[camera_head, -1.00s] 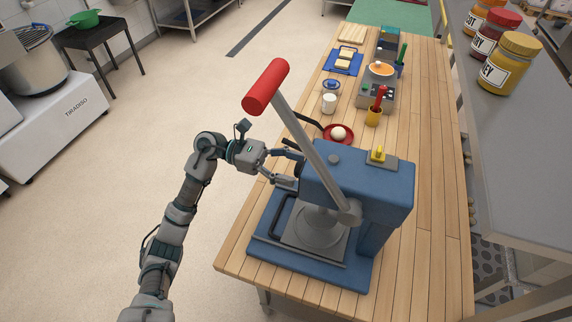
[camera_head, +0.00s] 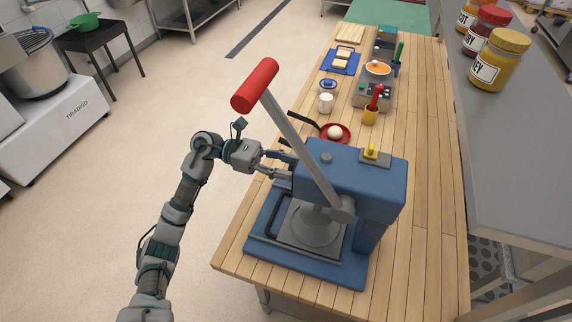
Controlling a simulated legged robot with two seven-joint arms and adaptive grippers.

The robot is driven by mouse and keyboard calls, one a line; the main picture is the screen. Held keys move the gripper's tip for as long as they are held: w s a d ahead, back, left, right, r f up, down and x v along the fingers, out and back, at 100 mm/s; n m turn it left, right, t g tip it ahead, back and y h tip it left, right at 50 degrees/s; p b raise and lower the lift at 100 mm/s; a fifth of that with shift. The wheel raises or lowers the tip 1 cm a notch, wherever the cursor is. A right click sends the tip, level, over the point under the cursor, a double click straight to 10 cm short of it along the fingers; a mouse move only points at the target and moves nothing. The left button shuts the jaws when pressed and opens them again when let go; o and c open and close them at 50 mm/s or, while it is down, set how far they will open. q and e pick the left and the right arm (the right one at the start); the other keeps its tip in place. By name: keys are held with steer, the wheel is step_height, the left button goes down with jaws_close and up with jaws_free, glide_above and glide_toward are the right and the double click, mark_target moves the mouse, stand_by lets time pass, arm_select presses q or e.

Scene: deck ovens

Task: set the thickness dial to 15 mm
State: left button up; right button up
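The blue press (camera_head: 365,180) stands on the wooden table, with a long grey lever and red grip (camera_head: 255,86) slanting up from it. My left gripper (camera_head: 293,168) is at the upper left side of the press head. Its two fingers are apart, one above the other, with their tips at the press's edge. I cannot make out a dial scale or a 15 mm mark. My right gripper is out of view.
A steel shelf (camera_head: 510,140) with jars runs along the right. The table's right strip is clear.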

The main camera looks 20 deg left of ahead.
arm_select(q)
steer(key=n+p, duration=0.2)
steer(key=n, duration=0.1)
steer(key=n+p, duration=0.2)
steer(key=n, duration=0.2)
steer(key=n+p, duration=0.2)
steer(key=n, duration=0.1)
steer(key=shift+a+r+n, duration=0.15)
steer(key=shift+r+n, duration=0.1)
steer(key=shift+n, duration=0.05)
steer(key=shift+f+n+p, duration=0.1)
steer(key=shift+n+p, duration=0.3)
steer(key=shift+n, duration=0.1)
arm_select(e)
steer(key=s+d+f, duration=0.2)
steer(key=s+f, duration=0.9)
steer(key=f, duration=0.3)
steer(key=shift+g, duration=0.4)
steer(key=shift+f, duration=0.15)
arm_select(q)
steer(key=o, duration=1.1)
steer(key=shift+w+f, duration=0.1)
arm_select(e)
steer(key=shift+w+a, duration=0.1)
arm_select(q)
steer(key=shift+a, duration=0.15)
